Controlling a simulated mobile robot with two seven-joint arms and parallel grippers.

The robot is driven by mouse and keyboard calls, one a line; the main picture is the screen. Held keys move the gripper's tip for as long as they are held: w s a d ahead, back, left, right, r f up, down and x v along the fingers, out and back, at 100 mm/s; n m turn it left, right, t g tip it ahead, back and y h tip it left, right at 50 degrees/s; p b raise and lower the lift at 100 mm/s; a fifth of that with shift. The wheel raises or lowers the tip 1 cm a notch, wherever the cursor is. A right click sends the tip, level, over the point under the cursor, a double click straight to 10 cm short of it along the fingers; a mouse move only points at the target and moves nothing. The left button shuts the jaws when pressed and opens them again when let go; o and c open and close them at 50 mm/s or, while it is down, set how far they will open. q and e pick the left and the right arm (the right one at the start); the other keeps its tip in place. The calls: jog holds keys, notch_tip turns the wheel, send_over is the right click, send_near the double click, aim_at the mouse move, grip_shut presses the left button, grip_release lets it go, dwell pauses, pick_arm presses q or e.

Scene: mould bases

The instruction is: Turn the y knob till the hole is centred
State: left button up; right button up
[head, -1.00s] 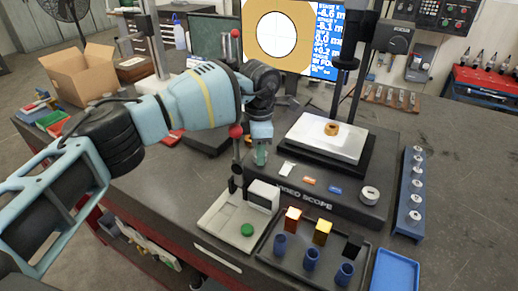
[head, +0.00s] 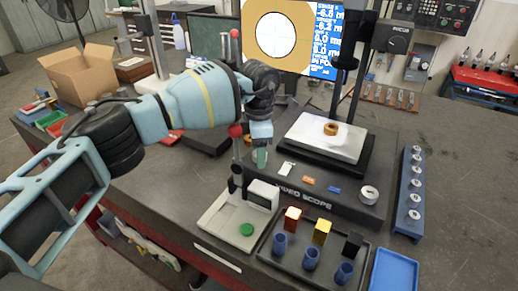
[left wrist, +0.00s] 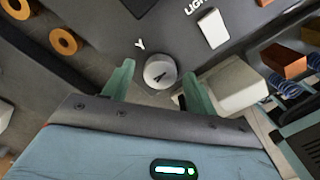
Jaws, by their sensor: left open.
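The grey y knob (left wrist: 160,72), with a dark pointer mark and a "Y" beside it, shows in the left wrist view. My left gripper (left wrist: 158,80) is open, with one green finger on each side of the knob; I cannot tell whether they touch it. In the head view my left gripper (head: 260,157) is at the left end of the video scope base (head: 318,203) and hides the knob. The monitor (head: 328,40) shows an orange ring with a white hole and thin crosshair lines. A brass ring (head: 331,129) lies on the white stage (head: 308,141).
A dial-gauge stand (head: 236,222) is close in front of my left gripper. A tray (head: 297,262) with coloured blocks and blue cups lies in front of the scope. A blue rack (head: 412,194) stands at the right. A white switch (left wrist: 212,28) is near the knob.

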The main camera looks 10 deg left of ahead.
pick_arm(q)
jog(key=shift+r+b, duration=0.35)
jog(key=shift+r, duration=3.6)
jog(key=shift+f, duration=0.1)
